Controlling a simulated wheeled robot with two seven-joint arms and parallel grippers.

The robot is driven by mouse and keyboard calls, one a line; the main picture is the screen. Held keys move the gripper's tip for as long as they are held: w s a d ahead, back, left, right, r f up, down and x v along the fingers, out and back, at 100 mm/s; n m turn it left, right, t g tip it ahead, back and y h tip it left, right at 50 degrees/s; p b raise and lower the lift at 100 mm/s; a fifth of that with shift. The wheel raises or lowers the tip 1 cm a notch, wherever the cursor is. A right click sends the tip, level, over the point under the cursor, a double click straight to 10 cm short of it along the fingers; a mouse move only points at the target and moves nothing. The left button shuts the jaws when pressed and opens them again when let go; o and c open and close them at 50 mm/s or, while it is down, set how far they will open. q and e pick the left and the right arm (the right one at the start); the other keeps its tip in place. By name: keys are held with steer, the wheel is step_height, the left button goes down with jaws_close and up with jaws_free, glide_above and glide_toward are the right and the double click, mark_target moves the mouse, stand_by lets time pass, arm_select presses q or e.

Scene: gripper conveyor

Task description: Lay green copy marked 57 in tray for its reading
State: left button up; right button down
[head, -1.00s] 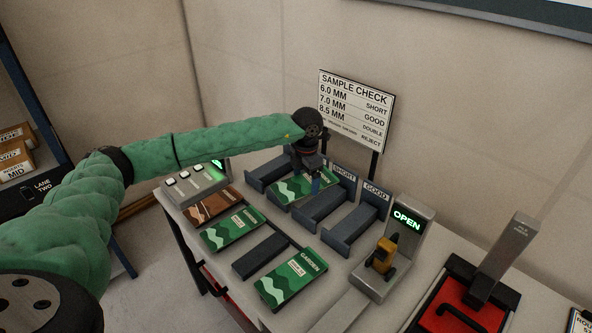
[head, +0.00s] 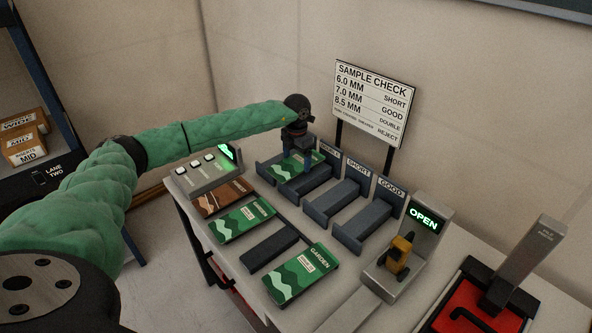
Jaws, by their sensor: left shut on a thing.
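My left gripper (head: 307,165) is shut on a green copy (head: 296,163) with white zigzag stripes. The copy is at the leftmost tray (head: 270,170), within its outline from this angle; I cannot tell whether it rests on the floor. That tray's label is partly hidden. The middle tray (head: 322,207) is labelled SHORT and the right tray (head: 350,234) GOOD; both are empty. No number 57 can be read. Two other green copies lie in front, one at left (head: 240,222) and one labelled GARDEN (head: 302,272). My right gripper is out of view.
A SAMPLE CHECK sign (head: 372,100) stands behind the trays. A gauge (head: 432,220) reading OPEN stands at right. A button box (head: 207,172), a brown copy (head: 222,198) and an empty dark rest (head: 270,249) are also on the table. A red-bedded device (head: 460,316) stands front right.

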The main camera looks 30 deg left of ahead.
mark_target(296, 162)
arm_select(q)
steer(key=shift+w+a+f, duration=0.15)
steer(key=shift+a+f, duration=0.1)
steer(key=shift+f, duration=0.05)
step_height(296, 162, down, 3)
steer(key=shift+f+b, duration=0.1)
steer(key=shift+b, duration=0.4)
steer(key=shift+f, duration=0.25)
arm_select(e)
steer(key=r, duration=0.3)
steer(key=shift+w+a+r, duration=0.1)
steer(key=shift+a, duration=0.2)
arm_select(q)
steer(key=shift+f, duration=0.1)
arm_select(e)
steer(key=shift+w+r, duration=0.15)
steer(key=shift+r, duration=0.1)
arm_select(q)
steer(key=o, duration=0.9)
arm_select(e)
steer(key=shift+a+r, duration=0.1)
arm_select(q)
steer(key=shift+r, duration=0.2)
